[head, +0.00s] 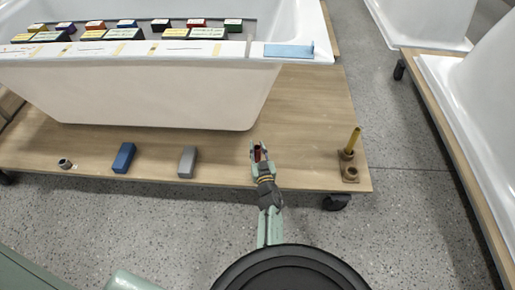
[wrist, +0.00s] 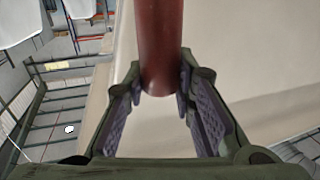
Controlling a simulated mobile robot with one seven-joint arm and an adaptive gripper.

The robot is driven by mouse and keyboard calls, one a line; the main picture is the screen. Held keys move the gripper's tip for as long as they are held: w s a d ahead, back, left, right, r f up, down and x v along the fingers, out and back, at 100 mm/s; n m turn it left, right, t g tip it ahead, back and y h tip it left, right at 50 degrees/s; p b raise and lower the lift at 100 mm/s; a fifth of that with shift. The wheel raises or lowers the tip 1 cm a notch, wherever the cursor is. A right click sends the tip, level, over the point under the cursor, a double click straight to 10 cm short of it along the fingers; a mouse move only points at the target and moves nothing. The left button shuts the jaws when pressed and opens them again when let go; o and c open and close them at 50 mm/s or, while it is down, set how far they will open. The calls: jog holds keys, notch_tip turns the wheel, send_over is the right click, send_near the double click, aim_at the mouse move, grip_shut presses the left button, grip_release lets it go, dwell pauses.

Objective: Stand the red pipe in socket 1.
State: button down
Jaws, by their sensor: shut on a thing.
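My gripper (head: 258,153) is shut on the red pipe, over the wooden platform near its front edge in the head view. The red pipe (wrist: 160,45) fills the upper middle of the wrist view between the two fingers (wrist: 162,98); its far end runs out of the frame. In the head view only a small dark red bit of it shows between the fingers. The brown socket block (head: 350,168) stands on the platform to the right of my gripper. A yellow pipe (head: 354,141) stands in its rear socket. The front socket (head: 351,174) looks empty. I cannot read any socket numbers.
A white bathtub shell (head: 160,90) stands on the platform (head: 305,110), behind my gripper. A blue block (head: 124,157), a grey block (head: 187,161) and a small dark ring (head: 65,163) lie along the front left. The platform between gripper and socket block is clear.

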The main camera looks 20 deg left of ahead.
aim_at(258, 157)
jog(key=shift+f+b, duration=1.6)
jog(key=shift+f, duration=0.35)
jog(key=c, duration=1.3)
grip_release()
jog(key=shift+r, duration=0.1)
jog(key=shift+r, duration=4.95)
